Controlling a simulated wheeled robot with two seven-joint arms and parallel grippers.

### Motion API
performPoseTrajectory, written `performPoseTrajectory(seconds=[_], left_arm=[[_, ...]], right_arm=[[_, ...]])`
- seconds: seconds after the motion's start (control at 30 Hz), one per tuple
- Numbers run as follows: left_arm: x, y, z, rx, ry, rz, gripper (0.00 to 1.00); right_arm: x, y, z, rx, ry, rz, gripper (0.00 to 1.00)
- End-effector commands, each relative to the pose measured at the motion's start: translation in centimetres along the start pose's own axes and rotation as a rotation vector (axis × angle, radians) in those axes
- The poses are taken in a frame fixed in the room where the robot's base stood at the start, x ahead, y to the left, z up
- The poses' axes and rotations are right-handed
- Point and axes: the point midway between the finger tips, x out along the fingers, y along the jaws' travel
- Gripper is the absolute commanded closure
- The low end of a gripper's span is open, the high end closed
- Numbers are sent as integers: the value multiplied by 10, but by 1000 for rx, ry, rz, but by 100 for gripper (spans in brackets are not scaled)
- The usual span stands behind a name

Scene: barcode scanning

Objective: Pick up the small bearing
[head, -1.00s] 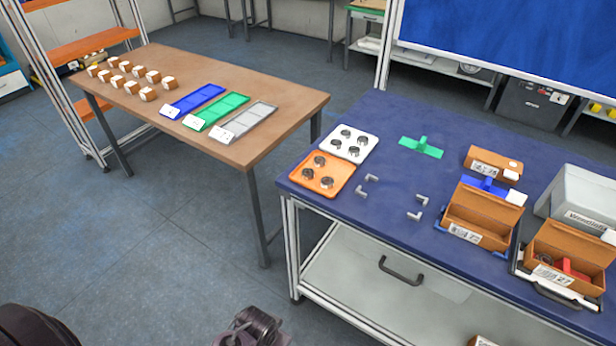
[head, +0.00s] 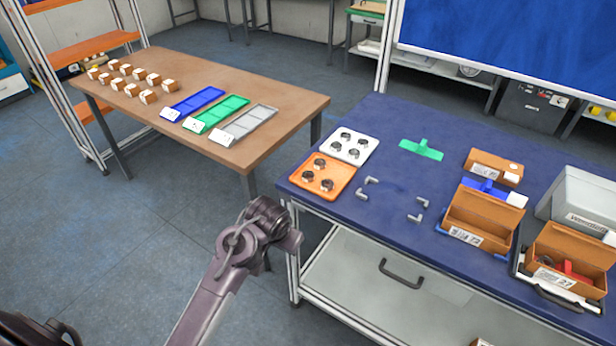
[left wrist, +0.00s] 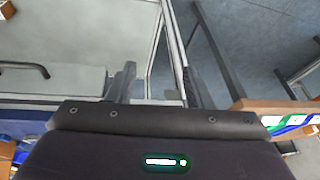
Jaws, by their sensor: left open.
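The white tray (head: 372,141) on the blue table holds several dark ring-shaped bearings (head: 354,154), which look smaller than those in the orange tray. The orange tray (head: 343,179) in front of it holds three dark bearings (head: 326,185). My left arm rises from the bottom of the head view, its upper end left of the table's near edge, clear of both trays; its fingertips are not clear there. In the left wrist view my left gripper (left wrist: 158,82) is open, its two fingers apart with nothing between them. My right gripper is not in view.
Grey elbow fittings (head: 372,180) and a green holder (head: 421,149) lie on the blue table (head: 400,250). Open cardboard boxes (head: 479,216) and a grey case (head: 580,210) stand at right. A brown table (head: 290,95) stands left, with floor between the tables.

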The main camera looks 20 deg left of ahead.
Motion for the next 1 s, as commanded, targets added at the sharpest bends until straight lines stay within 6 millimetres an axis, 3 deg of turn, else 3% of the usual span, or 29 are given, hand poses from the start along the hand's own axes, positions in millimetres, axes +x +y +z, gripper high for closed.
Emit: performPoseTrajectory(seconds=[0.3,0.5,0.63,1.0], left_arm=[[10,-40,-143,-67,35,18,53],[-4,-48,-202,-94,45,64,53],[-7,-49,-217,-99,47,79,53],[23,-48,-222,-100,46,80,53]], right_arm=[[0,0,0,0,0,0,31],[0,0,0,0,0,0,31],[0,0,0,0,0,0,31],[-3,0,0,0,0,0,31]])
